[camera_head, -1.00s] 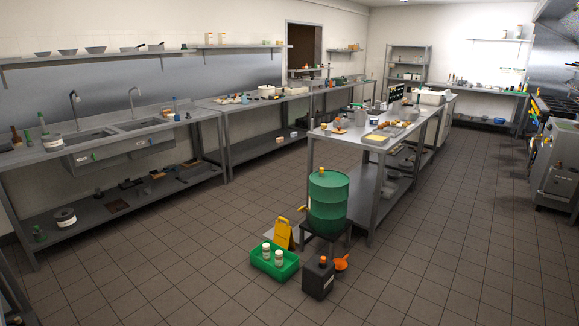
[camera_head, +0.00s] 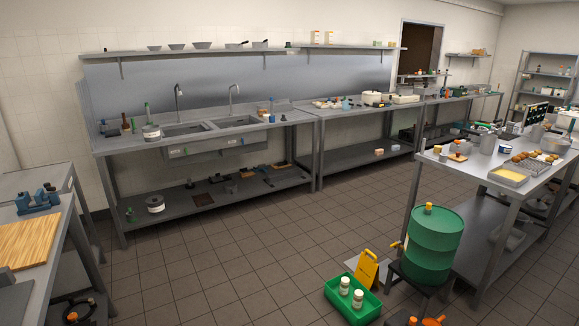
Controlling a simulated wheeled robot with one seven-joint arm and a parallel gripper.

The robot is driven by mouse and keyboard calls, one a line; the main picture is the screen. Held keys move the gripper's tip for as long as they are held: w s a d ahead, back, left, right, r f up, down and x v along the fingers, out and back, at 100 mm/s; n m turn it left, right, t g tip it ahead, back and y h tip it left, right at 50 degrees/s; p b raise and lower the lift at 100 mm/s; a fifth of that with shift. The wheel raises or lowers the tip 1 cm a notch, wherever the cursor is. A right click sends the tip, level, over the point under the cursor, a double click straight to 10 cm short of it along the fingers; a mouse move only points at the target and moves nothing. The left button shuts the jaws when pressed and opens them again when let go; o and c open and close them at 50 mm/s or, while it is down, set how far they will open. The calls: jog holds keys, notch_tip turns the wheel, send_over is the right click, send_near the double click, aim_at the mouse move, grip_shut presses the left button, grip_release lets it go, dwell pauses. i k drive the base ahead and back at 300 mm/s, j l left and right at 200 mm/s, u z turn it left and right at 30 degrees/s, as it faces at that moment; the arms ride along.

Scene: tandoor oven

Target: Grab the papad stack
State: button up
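I cannot make out a papad stack for certain in the head view. The island table (camera_head: 462,178) at the right holds small food items, including a tray of round brown pieces (camera_head: 537,158) and a shallow tray with yellow content (camera_head: 509,174). The far counter (camera_head: 340,112) along the wall holds several small items too small to tell apart. My gripper is not in view.
A green drum (camera_head: 433,240) on a stand, a yellow floor sign (camera_head: 367,269) and a green crate (camera_head: 341,290) with two white bottles stand on the floor at right. A sink counter (camera_head: 130,146) lines the wall. A table with a wooden board (camera_head: 28,243) is at left. The middle floor is clear.

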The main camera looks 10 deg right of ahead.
aim_at(438, 148)
jog(key=i+j+u, duration=0.2)
jog(key=i+u, duration=0.15)
jog(key=i, duration=0.5)
jog(key=i+u, duration=0.3)
jog(key=i, duration=0.5)
jog(key=i+z, duration=0.35)
jog(key=i, duration=1.85)
jog(key=i+z, duration=0.25)
jog(key=i, duration=0.3)
jog(key=i+j+z, duration=0.1)
jog(key=i+z, duration=0.15)
jog(key=i, duration=0.25)
jog(key=i+l+z, duration=0.15)
jog(key=z, duration=0.25)
jog(key=i+z, duration=0.75)
jog(key=i+j+z, duration=0.1)
jog(key=z, duration=0.25)
jog(key=i+l+z, duration=0.1)
jog(key=i+z, duration=0.25)
jog(key=i, duration=0.5)
jog(key=i+j+z, duration=0.1)
jog(key=i+z, duration=0.25)
jog(key=i, duration=0.5)
jog(key=i+l+z, duration=0.2)
jog(key=i+l, duration=0.15)
jog(key=i+l+z, duration=0.2)
jog(key=i, duration=0.35)
jog(key=l, duration=0.1)
